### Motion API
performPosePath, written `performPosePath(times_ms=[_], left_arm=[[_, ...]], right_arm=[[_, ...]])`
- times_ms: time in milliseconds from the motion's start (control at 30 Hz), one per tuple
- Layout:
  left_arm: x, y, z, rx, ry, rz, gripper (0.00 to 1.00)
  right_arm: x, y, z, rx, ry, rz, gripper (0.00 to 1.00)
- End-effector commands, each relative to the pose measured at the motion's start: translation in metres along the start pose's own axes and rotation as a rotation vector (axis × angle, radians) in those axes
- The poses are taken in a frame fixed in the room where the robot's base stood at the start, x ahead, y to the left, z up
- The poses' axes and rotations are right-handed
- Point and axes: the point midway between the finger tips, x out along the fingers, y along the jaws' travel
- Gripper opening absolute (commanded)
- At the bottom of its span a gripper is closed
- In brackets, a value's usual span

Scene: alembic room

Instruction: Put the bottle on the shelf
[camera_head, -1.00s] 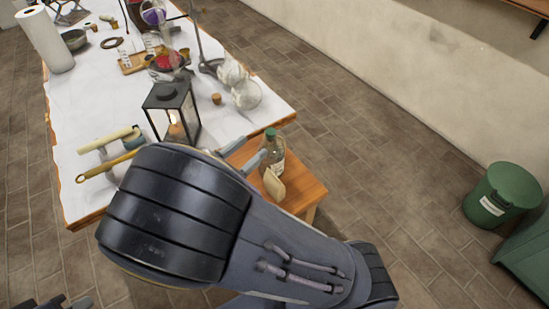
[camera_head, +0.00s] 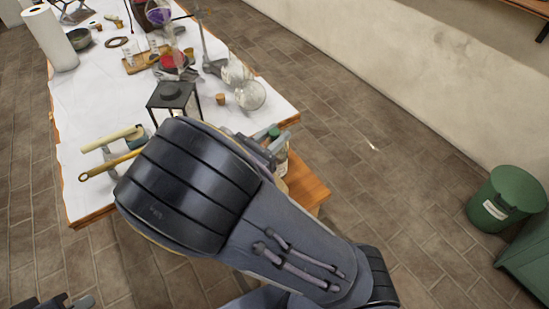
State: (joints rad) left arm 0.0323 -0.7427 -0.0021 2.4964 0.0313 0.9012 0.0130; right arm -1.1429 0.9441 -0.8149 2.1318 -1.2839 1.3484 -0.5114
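The bottle (camera_head: 281,160) is clear glass with a green cap and a pale label. It stands upright at the small wooden side table (camera_head: 312,192), partly hidden by my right gripper and arm. My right gripper (camera_head: 268,144) is at the bottle's upper part, its fingers overlapping it in the picture. I cannot tell whether they are closed on it. My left gripper (camera_head: 66,303) shows only in part at the bottom left edge, away from the bottle. A wooden shelf-like board (camera_head: 533,6) with a dark bracket is on the wall at the top right.
The long white-topped table (camera_head: 85,108) holds a black lantern (camera_head: 173,97), a round glass flask (camera_head: 250,95), a paper roll (camera_head: 50,40) and wooden-handled tools (camera_head: 110,138). A green bin (camera_head: 507,196) stands at the right. The brick floor between is clear.

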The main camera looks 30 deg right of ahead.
Motion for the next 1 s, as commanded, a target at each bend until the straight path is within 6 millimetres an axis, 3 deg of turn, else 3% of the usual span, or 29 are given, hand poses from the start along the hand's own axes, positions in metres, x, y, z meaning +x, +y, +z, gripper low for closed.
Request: performPosePath(times_ms=[33,200,667,767,1000], left_arm=[[0.000,0.000,0.000,0.000,0.000,0.000,0.00],[0.000,0.000,0.000,0.000,0.000,0.000,0.00],[-0.001,0.000,0.000,0.000,0.000,0.000,0.00],[-0.003,0.002,-0.002,0.000,0.000,0.000,0.00],[-0.015,0.007,-0.008,0.000,0.000,0.000,0.00]], right_arm=[[0.000,0.000,0.000,0.000,0.000,0.000,0.19],[0.000,0.000,0.000,0.000,0.000,0.000,0.00],[0.000,0.000,0.002,0.002,-0.001,0.000,0.00],[0.000,0.000,0.011,0.005,0.000,0.000,0.00],[0.000,0.000,0.058,0.007,0.003,0.000,0.00]])
